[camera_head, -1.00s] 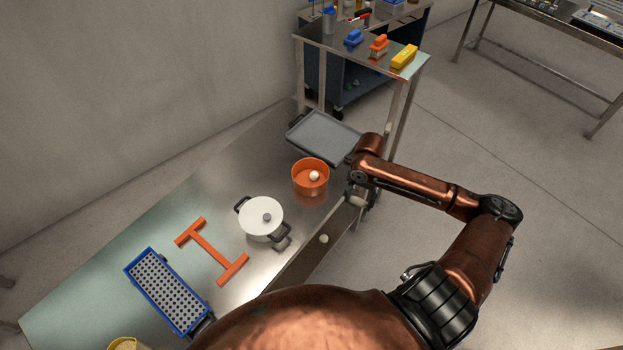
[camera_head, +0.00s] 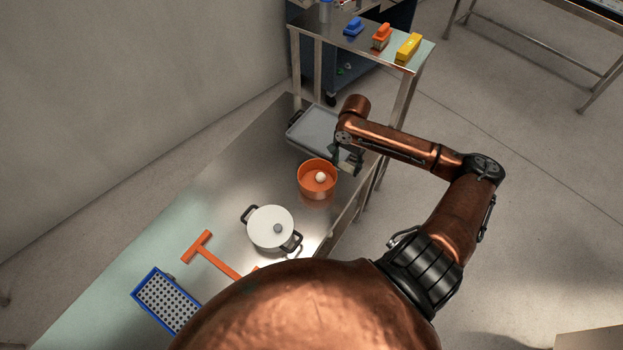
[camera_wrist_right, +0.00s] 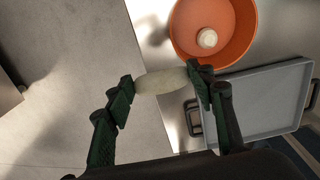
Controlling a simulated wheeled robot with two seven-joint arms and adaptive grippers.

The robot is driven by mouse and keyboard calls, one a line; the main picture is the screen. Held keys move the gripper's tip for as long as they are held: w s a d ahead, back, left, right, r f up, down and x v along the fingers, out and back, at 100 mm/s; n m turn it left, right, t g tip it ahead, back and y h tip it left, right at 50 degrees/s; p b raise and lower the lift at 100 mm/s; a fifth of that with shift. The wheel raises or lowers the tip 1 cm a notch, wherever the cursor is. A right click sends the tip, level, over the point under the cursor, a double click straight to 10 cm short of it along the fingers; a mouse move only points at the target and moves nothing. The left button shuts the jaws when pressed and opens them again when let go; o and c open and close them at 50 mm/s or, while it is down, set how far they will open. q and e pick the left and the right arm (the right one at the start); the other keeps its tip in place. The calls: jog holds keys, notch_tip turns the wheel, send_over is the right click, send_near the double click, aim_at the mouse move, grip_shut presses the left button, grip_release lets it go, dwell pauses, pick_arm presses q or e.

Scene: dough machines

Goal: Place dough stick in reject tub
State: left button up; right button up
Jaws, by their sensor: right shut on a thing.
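The pale dough stick (camera_wrist_right: 160,80) is held between the fingertips of my right gripper (camera_wrist_right: 160,84) in the right wrist view. The orange tub (camera_head: 317,191) stands on the steel table with a small white dough ball (camera_head: 320,177) inside. The tub (camera_wrist_right: 238,50) also shows in the wrist view, just beyond the stick and to its right. In the head view my right gripper (camera_head: 346,160) is beside the tub, to its upper right; the stick cannot be made out there. My left gripper is not in view.
A grey tray (camera_head: 318,128) lies behind the tub. A white lidded pot (camera_head: 265,226), an orange T-shaped tool (camera_head: 212,258) and a blue-framed perforated tray (camera_head: 166,300) lie nearer. A side table with blue, orange and yellow items (camera_head: 408,46) stands behind.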

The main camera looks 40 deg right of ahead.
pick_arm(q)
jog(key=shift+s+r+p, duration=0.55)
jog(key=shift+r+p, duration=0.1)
pick_arm(e)
jog(key=shift+w+a+f, duration=1.4)
jog(key=shift+f, duration=0.65)
jog(key=shift+w+a+f, duration=1.35)
jog(key=shift+f, duration=0.7)
jog(key=shift+w+a+f, duration=1.4)
jog(key=shift+f, duration=0.65)
pick_arm(q)
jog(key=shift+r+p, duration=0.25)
jog(key=shift+p, duration=0.05)
pick_arm(e)
jog(key=shift+f, duration=0.6)
jog(key=o, duration=0.8)
